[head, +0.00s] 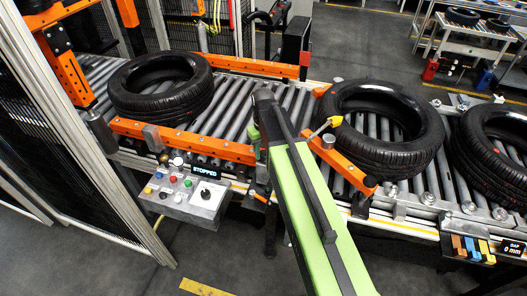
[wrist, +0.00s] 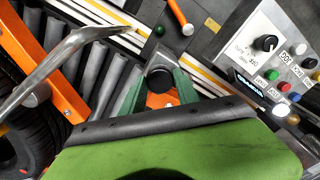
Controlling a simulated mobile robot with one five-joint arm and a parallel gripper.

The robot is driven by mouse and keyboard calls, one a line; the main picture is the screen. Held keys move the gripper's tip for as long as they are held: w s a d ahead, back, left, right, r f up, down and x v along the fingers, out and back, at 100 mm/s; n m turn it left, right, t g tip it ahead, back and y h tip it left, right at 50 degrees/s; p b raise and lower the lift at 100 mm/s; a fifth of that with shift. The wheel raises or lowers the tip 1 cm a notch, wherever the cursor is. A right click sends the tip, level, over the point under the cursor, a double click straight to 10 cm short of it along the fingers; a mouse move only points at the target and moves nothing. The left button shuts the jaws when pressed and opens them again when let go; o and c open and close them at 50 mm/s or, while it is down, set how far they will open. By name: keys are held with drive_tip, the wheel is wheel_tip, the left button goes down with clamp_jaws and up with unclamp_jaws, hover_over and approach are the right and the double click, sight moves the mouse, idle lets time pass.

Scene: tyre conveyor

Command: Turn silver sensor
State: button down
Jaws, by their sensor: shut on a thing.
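My gripper shows in the wrist view (wrist: 160,82), its two green fingers closed around a small round piece. This piece, which I take to be the silver sensor (wrist: 158,77), shows a dark round face with a grey rim. It sits over an orange part beside the conveyor edge.
Tyres (head: 160,85) and (head: 380,125) lie on the roller conveyor between orange guide rails (head: 185,140). A control box (head: 187,192) with buttons and a "STOPPED" display stands in front. A bent metal rod (wrist: 50,62) passes close by my gripper.

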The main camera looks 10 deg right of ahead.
drive_tip(key=c, duration=0.9)
unclamp_jaws()
wheel_tip(320, 180, up, 18)
drive_tip(key=p, duration=1.7)
drive_tip(key=shift+f, duration=0.25)
drive_tip(key=shift+f, duration=0.1)
